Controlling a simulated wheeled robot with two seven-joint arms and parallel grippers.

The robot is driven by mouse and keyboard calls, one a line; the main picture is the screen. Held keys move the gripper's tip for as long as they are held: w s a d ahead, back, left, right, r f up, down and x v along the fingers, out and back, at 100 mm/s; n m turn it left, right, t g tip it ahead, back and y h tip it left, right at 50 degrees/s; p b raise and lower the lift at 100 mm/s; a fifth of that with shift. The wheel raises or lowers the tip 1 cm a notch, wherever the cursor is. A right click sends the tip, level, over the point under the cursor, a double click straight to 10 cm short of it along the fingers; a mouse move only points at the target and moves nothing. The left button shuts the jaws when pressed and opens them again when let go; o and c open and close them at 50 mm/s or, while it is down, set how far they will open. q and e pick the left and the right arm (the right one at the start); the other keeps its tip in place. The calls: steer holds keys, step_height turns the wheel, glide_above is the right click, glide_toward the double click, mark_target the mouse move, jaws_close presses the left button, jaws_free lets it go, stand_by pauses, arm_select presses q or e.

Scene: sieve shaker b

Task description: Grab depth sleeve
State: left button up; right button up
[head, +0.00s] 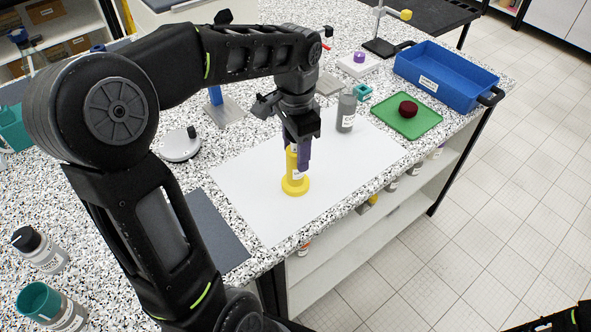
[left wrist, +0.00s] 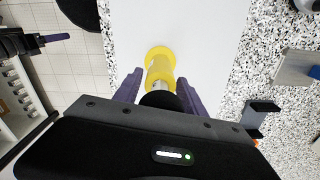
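A yellow flanged piece (head: 294,182), which I take to be the depth sleeve, stands upright on the white sheet (head: 240,172). It has a round foot and a pale label. My left gripper (head: 297,160) points down over its top, with the purple fingers around its upper part. In the left wrist view the yellow piece (left wrist: 160,66) shows between the two fingers (left wrist: 159,80), with gaps seen on both sides. A dark round part hides its near end. My right gripper (left wrist: 54,38) shows only partly, off to the left in the wrist view.
A grey labelled cylinder (head: 346,112) stands behind the gripper. A green tray (head: 425,122) holds a dark red piece (head: 408,108), with a blue bin (head: 446,75) beyond. A round white device (head: 181,146) is to the left. The sheet's front part is clear.

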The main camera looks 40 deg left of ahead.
arm_select(q)
jaws_close()
stand_by(0.6)
